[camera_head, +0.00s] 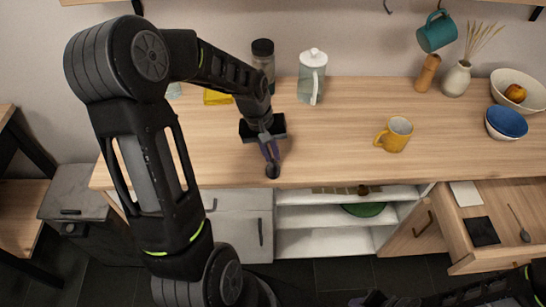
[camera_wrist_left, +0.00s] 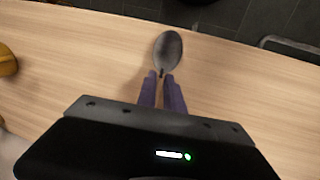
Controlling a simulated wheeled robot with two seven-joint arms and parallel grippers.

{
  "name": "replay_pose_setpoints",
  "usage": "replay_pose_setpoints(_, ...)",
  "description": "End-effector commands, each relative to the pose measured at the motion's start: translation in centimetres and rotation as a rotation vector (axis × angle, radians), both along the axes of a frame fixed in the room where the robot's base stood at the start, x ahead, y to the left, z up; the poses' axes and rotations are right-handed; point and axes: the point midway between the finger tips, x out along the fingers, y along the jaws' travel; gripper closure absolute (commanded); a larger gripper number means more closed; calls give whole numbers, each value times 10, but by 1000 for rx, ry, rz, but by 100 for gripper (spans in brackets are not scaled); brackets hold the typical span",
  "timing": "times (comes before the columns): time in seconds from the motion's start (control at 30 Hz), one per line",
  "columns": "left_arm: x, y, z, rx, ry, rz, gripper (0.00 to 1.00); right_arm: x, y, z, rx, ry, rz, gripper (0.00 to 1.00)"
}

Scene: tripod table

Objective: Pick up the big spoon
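The big spoon (camera_wrist_left: 168,52) shows its dark grey bowl just beyond my left fingertips in the left wrist view. In the head view its bowl (camera_head: 272,171) is close to the counter's front edge. My left gripper (camera_wrist_left: 160,74) has its two purple fingers close together, one on each side of the spoon's neck, and appears shut on it. In the head view the left gripper (camera_head: 270,153) points down toward the front edge. Most of the handle is hidden under the gripper body. I cannot tell whether the spoon is clear of the counter.
On the counter (camera_head: 340,150) stand a yellow mug (camera_head: 394,135), a glass pitcher (camera_head: 312,78), a dark-lidded jar (camera_head: 262,60), a vase (camera_head: 456,80) and bowls (camera_head: 507,122). An open drawer (camera_head: 470,243) at right holds a small spoon (camera_head: 520,228). The counter's middle is free.

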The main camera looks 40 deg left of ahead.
Motion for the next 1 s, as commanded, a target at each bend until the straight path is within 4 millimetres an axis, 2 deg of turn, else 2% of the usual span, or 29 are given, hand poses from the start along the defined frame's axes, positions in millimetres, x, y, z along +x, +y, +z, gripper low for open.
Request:
replay_pose_setpoints(0.3, 0, 0, 0, 0, 0, 0, 88, 0, 0, 0, 0, 0, 0, 68)
replay_pose_setpoints(0.47, 0, 0, 0, 0, 0, 0, 100, 0, 0, 0, 0, 0, 0, 68)
replay_pose_setpoints(1.0, 0, 0, 0, 0, 0, 0, 100, 0, 0, 0, 0, 0, 0, 68)
